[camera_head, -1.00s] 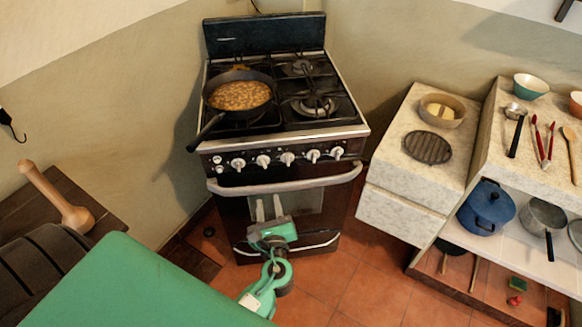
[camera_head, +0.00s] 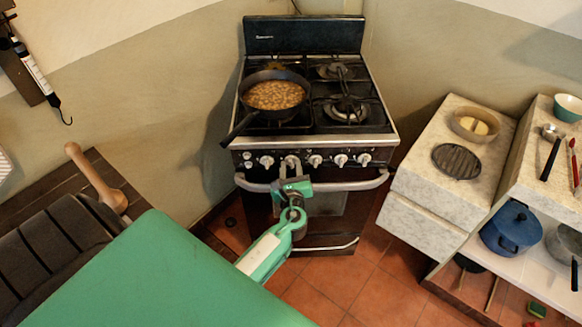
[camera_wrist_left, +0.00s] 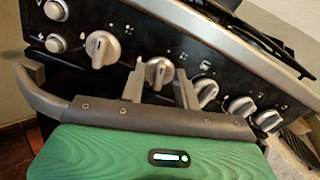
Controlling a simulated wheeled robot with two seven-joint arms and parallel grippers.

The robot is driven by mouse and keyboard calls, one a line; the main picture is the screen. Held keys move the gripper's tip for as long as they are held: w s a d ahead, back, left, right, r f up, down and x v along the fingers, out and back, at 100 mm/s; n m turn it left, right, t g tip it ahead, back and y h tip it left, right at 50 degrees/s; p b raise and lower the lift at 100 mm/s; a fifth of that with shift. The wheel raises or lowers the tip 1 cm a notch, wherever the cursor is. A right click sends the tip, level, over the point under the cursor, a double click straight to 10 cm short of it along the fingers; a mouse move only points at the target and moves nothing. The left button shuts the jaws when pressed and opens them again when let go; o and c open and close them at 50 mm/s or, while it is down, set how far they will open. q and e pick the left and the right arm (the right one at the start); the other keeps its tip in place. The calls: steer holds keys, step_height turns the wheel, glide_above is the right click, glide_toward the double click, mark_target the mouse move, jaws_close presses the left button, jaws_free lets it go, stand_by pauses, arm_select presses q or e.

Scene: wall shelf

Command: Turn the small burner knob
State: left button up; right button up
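The stove's front panel (camera_head: 385,154) carries a row of several pale knobs. My left gripper (camera_head: 290,167) is at the panel, in front of the second knob from the left. In the left wrist view its two fingers stand apart, one on each side of that second knob (camera_wrist_left: 158,72). I cannot tell whether the fingers touch it or how far they reach around it. The leftmost knob (camera_wrist_left: 102,48) is free beside the left finger, and the third knob (camera_wrist_left: 203,90) is to the right. No label clearly shows which knob is for the small burner. My right gripper is not in view.
The oven handle (camera_head: 365,184) runs just below the knobs, under my left gripper. A black pan of food (camera_head: 275,96) sits on the left burners, its handle jutting over the front edge. A stone-topped counter (camera_head: 480,165) stands to the right.

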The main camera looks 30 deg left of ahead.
arm_select(q)
jaws_close()
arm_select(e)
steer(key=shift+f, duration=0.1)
arm_select(q)
steer(key=shift+b, duration=0.3)
steer(key=shift+f+n, duration=0.1)
steer(key=shift+n, duration=0.3)
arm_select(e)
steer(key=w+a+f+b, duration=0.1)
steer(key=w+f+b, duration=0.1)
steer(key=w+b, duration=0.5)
arm_select(q)
steer(key=shift+s+a+f+n+b, duration=0.1)
steer(key=shift+n+b, duration=0.85)
steer(key=shift+n, duration=2.15)
steer(key=shift+s+a+f+n+b, duration=0.1)
steer(key=shift+n+b, duration=0.8)
steer(key=shift+n, duration=2.2)
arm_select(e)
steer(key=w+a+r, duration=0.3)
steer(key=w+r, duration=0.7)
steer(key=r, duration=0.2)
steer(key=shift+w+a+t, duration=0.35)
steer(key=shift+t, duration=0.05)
